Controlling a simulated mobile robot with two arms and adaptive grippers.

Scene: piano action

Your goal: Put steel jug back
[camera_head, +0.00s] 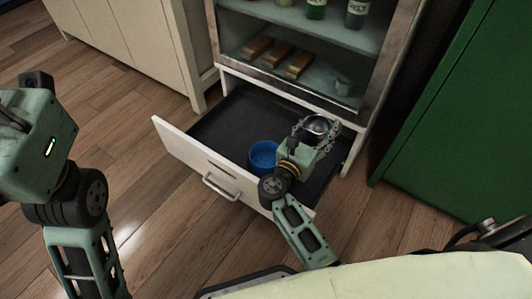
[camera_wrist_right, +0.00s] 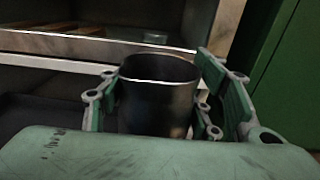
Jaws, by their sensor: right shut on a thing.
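A steel jug (camera_head: 319,127) is at the right end of the open drawer (camera_head: 222,128) in the head view. In the right wrist view the jug (camera_wrist_right: 158,95) stands upright between the fingers, its rim showing and its lower part hidden by the gripper body. My right gripper (camera_head: 314,132) is shut on the jug. I cannot tell if the jug touches the drawer floor. My left arm (camera_head: 40,150) shows at the left of the head view, away from the drawer; its fingertips are not clearly visible.
A blue round container (camera_head: 263,155) sits in the drawer, left of my right gripper. The drawer's left part is bare. Above is a cabinet with wooden blocks (camera_head: 299,63), bottles (camera_head: 356,13) and a small cup (camera_head: 343,86). A green cabinet (camera_head: 460,120) stands to the right.

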